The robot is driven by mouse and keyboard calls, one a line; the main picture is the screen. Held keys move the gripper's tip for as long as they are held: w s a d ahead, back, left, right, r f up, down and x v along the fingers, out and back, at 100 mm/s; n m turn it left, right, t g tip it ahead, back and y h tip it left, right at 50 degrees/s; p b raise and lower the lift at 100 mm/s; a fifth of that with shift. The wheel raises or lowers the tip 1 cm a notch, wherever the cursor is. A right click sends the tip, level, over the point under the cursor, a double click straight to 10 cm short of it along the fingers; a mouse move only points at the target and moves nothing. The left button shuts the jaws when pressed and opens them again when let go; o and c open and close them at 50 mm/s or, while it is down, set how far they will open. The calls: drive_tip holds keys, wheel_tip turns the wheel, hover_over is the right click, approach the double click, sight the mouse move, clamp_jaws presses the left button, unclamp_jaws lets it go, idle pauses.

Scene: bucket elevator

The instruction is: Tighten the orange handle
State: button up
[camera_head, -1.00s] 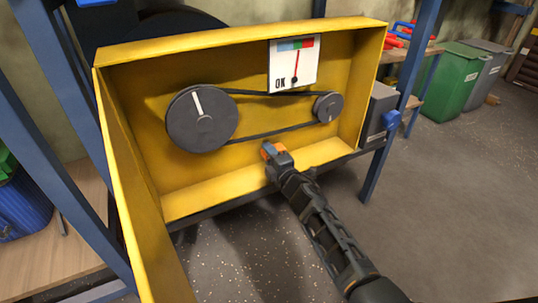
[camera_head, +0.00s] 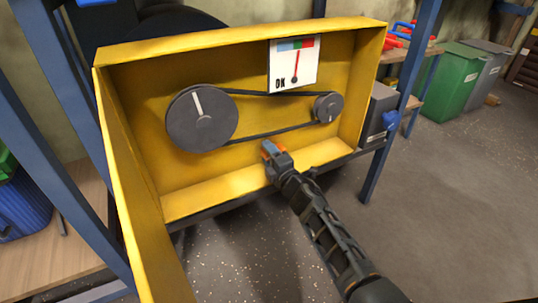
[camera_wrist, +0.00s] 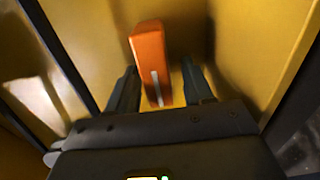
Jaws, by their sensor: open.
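The orange handle (camera_wrist: 149,55) stands between my open gripper's two dark fingers (camera_wrist: 160,85) in the wrist view. It has a pale stripe on its near face. A gap shows between the handle and the right finger; I cannot tell whether the left finger touches it.
Inside the housing, a belt joins a large pulley (camera_head: 202,119) and a small pulley (camera_head: 328,107). Blue posts (camera_head: 402,100) flank the housing. Open floor lies right.

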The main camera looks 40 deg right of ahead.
drive_tip(key=p+v, duration=0.2)
drive_tip(key=v, duration=0.5)
drive_tip(key=shift+s, duration=0.4)
drive_tip(key=shift+a, duration=0.15)
